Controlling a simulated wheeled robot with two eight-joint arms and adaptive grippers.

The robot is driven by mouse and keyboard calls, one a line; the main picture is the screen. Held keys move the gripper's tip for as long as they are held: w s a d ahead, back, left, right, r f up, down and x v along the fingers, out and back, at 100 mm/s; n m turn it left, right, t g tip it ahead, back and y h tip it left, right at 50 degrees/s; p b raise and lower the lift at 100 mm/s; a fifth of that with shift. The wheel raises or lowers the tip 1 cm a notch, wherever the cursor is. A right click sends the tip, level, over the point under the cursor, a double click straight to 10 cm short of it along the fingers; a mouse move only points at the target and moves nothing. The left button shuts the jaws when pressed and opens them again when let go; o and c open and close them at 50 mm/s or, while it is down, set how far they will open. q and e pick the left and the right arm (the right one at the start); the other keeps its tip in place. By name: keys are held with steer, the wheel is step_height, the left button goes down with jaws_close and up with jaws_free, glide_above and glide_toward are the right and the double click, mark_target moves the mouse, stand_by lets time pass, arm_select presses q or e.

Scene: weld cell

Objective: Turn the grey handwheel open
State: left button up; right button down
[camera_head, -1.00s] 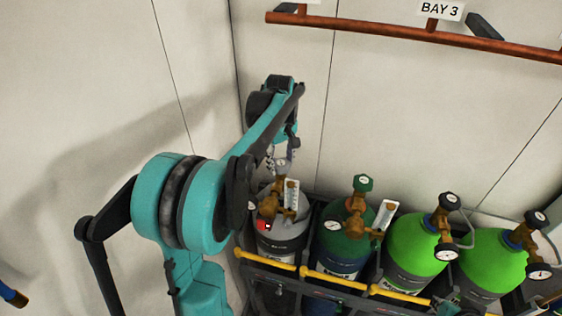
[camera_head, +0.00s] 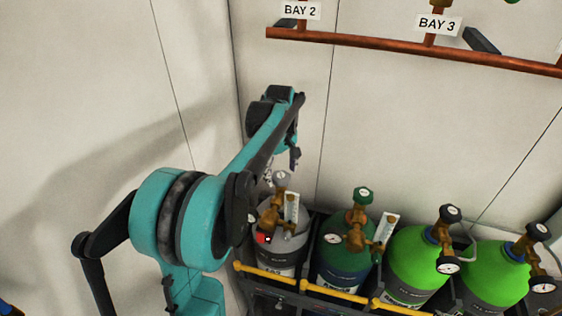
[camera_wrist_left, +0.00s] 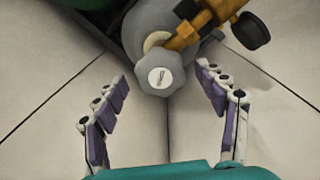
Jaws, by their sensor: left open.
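The grey handwheel (camera_head: 281,178) tops the brass valve of the grey cylinder (camera_head: 276,252), leftmost in the rack. In the left wrist view the handwheel (camera_wrist_left: 160,78) is a lobed grey knob with a pale slotted centre. My left gripper (camera_head: 281,167) is just above it in the head view, partly hidden by my own arm. In the left wrist view my left gripper (camera_wrist_left: 162,75) is open, with its purple-padded fingers apart on either side of the handwheel and visible gaps to both. My right gripper is in no view.
A green cylinder (camera_head: 345,260) and bright green cylinders (camera_head: 413,262) stand to the right, with gauges and valves. A yellow rail (camera_head: 312,284) crosses the rack's front. A copper pipe (camera_head: 380,47) runs along the wall above. The wall corner is close behind.

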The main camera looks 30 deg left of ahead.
mark_target(295, 194)
arm_select(q)
step_height(295, 194, up, 11)
stand_by(0.3)
steer(key=shift+s+d+r, duration=0.1)
steer(key=shift+s, duration=0.05)
stand_by(0.3)
steer(key=s+d+f+m+t, duration=0.1)
steer(key=s+d+m, duration=0.1)
steer(key=s+d, duration=0.1)
steer(key=s+d+f+m+t, duration=0.1)
steer(key=s+d+m, duration=0.1)
steer(key=s+d, duration=0.1)
steer(key=s+d+f+m+t, duration=0.1)
steer(key=s+d+m, duration=0.2)
steer(key=shift+d+f+y, duration=0.15)
steer(key=shift+f+y, duration=0.15)
steer(key=shift+f, duration=0.1)
steer(key=s+d+f+m+t, duration=0.4)
steer(key=s+d+f+m, duration=0.25)
steer(key=s+f, duration=0.35)
step_height(295, 194, down, 24)
steer(key=b, duration=2.4)
steer(key=shift+w+a+f+m, duration=0.15)
steer(key=shift+a+m, duration=0.15)
steer(key=shift+m, duration=0.05)
